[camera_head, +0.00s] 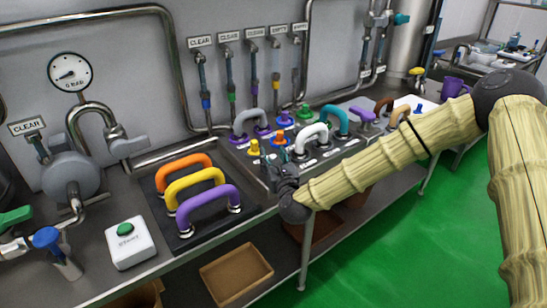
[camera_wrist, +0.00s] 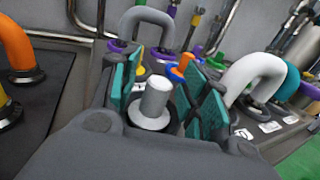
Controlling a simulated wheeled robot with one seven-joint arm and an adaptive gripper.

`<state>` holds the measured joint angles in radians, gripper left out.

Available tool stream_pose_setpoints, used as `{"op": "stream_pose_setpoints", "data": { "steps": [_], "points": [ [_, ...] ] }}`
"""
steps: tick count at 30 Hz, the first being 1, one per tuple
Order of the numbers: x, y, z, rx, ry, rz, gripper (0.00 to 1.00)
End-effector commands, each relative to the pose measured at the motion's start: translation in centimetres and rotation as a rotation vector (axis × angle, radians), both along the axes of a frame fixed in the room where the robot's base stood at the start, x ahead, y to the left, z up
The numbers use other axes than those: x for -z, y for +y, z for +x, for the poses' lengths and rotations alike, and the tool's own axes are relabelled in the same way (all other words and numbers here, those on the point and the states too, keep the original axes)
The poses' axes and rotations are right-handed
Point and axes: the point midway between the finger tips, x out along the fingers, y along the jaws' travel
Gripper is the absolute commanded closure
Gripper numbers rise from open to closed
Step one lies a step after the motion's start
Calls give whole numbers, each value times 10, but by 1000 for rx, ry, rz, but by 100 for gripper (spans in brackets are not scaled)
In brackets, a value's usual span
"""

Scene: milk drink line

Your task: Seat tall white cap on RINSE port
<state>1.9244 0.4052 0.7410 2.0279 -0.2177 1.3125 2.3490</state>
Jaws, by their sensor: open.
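The tall white cap, a pale upright cylinder (camera_wrist: 156,98) with a wide round flange at its foot, stands between the finger pads of my gripper (camera_wrist: 160,98) in the wrist view. The green-padded fingers are open on either side of it, and I cannot tell whether either touches it. In the head view, my gripper (camera_head: 284,180) is at the front edge of the bench and hides the cap. The small labels by the fittings are too small to read, so I cannot tell which port is RINSE.
A white hose loop (camera_head: 311,138), a yellow cap (camera_head: 254,147) and an orange cap (camera_head: 280,138) stand close by. Orange, yellow and purple loops (camera_head: 208,207) sit on a dark mat to the left. A start button box (camera_head: 130,244) is farther left. Pipes line the back wall.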

Motion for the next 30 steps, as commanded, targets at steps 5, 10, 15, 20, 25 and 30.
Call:
{"op": "stream_pose_setpoints", "data": {
  "steps": [5,10,15,20,25,30],
  "points": [
    [0,-1,-2,0,1,0,54],
    [1,-5,-19,0,2,1,54],
    [1,-13,-48,-1,4,2,54],
    [1,-21,-76,0,3,1,54],
    [1,-26,-100,-1,2,0,54],
    [0,-30,-113,0,0,1,54]
  ]
}}
